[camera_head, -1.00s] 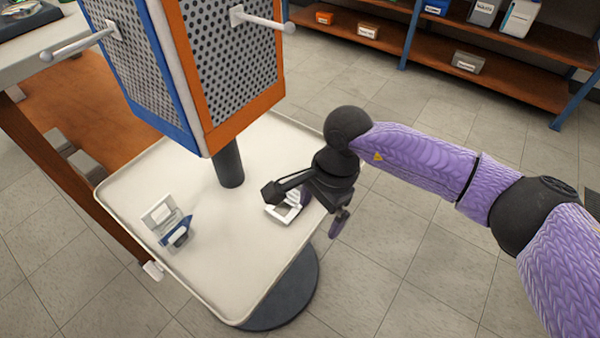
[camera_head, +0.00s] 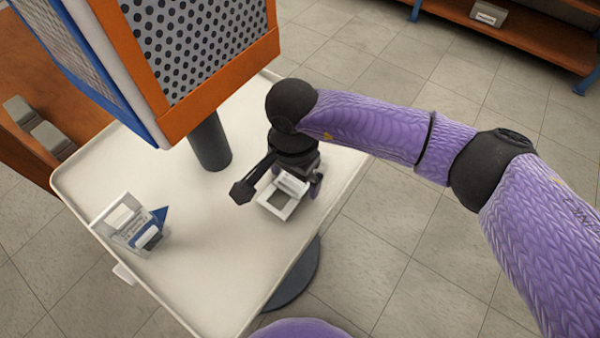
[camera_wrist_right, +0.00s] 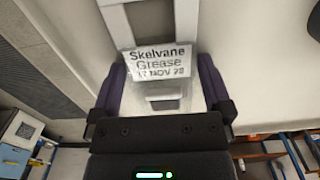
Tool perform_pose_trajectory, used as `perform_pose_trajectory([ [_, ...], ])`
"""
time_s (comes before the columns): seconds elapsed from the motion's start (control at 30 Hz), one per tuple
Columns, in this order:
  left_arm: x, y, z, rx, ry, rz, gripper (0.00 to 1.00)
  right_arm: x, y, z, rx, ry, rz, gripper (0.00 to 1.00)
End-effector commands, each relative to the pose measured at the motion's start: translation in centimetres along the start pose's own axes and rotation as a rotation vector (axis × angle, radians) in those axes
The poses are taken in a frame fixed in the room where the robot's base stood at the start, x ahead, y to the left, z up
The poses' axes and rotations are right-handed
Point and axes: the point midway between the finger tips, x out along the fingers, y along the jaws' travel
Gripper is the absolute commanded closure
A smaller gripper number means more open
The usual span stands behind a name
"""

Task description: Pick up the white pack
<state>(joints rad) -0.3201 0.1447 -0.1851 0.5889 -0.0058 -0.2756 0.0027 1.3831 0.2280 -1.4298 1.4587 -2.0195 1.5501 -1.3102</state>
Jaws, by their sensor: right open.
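A white pack (camera_head: 275,205) with a grey window lies on the white tray table (camera_head: 215,270), near its right edge. In the right wrist view the white pack (camera_wrist_right: 165,95) bears a label reading "Skelvane Grease 17 NOV 28". My right gripper (camera_head: 304,184) is at the pack, from above and behind it in the head view. In the right wrist view my right gripper (camera_wrist_right: 163,85) is open, with one purple finger on each side of the pack's labelled end. I cannot tell whether the fingers touch it. My left gripper is not in view.
A white and blue pack (camera_head: 130,225) stands at the table's left. A perforated display box (camera_head: 205,50) with orange and blue edges hangs over the table on a dark post (camera_head: 209,145). The middle of the table is clear. An orange-brown shelf (camera_head: 520,35) stands at the back right.

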Motion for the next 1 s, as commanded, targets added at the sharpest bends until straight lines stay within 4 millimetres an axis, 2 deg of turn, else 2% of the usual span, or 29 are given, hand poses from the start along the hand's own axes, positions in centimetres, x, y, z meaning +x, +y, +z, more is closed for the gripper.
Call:
perform_pose_trajectory([
  [0.1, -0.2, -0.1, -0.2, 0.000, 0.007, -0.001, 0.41, -0.3, 0.0, 0.0, 0.001, 0.002, -0.002, 0.00],
  [0.43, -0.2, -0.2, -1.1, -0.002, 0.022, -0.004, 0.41, -0.3, 0.0, 0.0, 0.001, 0.001, -0.002, 0.70],
  [0.67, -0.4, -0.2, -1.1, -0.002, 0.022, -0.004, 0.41, -0.7, 0.0, 0.0, 0.001, 0.002, -0.003, 0.72],
  [0.77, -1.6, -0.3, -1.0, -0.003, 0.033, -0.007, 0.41, -3.0, -0.1, -0.1, 0.001, 0.006, -0.007, 0.72],
  [0.9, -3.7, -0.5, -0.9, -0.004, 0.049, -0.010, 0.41, -7.2, -0.1, -0.1, 0.000, 0.008, -0.008, 0.72],
  [1.0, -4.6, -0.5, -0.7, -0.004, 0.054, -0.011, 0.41, -9.3, -0.1, -0.1, 0.000, 0.006, -0.008, 0.72],
])
